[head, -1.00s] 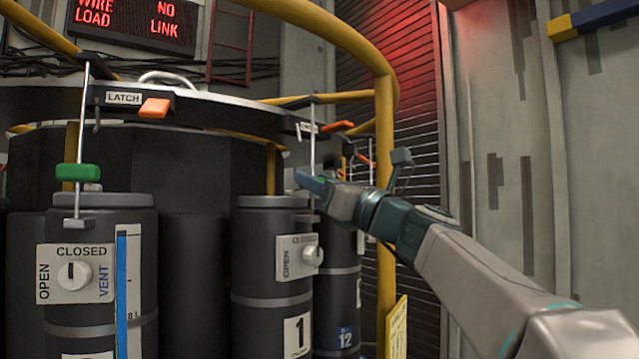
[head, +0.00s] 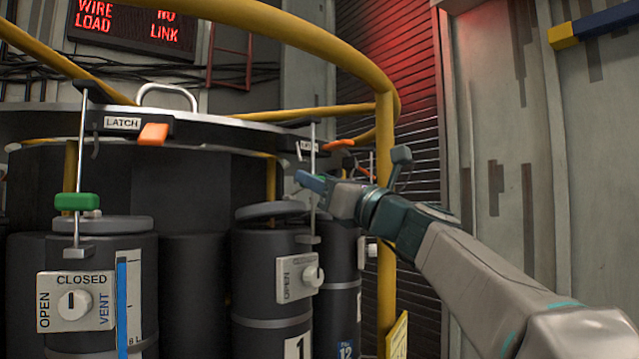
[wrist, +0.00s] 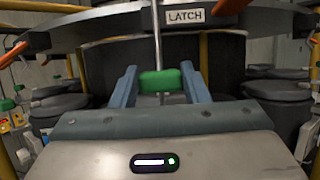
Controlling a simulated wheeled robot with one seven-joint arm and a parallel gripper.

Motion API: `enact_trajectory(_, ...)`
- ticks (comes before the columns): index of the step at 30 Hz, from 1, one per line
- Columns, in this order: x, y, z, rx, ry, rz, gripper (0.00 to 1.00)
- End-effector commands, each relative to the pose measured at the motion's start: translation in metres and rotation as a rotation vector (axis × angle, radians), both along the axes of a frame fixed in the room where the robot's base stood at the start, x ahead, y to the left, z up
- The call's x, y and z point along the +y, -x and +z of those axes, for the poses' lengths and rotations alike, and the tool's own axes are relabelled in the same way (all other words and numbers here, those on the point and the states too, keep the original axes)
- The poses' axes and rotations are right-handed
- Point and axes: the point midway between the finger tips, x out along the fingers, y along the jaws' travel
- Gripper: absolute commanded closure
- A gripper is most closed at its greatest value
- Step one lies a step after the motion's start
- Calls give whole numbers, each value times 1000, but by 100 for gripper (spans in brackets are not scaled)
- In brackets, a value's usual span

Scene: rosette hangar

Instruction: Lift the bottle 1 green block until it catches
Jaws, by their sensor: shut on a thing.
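The bottle 1 green block (wrist: 160,81) is between the two blue fingers of my gripper (wrist: 160,76) in the wrist view. My gripper is shut on it. A thin upright metal rod (wrist: 157,35) rises from the block toward the LATCH plate (wrist: 188,15). In the head view my gripper (head: 308,184) is at the rod (head: 313,150) beside bottle 1 (head: 255,270), well above the rod's foot and below the latch plate. The block is hidden there by the fingers. An orange lever (head: 338,146) sits at that latch.
A second bottle (head: 100,255) at left has its own green block (head: 77,201) low on its rod, and a LATCH plate (head: 123,123) with an orange lever. A yellow rail (head: 386,220) stands close behind my arm. The sign (head: 135,25) reads WIRE LOAD NO LINK.

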Motion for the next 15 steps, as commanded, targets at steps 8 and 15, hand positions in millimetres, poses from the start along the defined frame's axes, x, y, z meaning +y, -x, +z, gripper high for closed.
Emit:
enact_trajectory(8,0,1,18,-4,-1,1,90)
enact_trajectory(15,0,1,29,-4,-2,1,90)
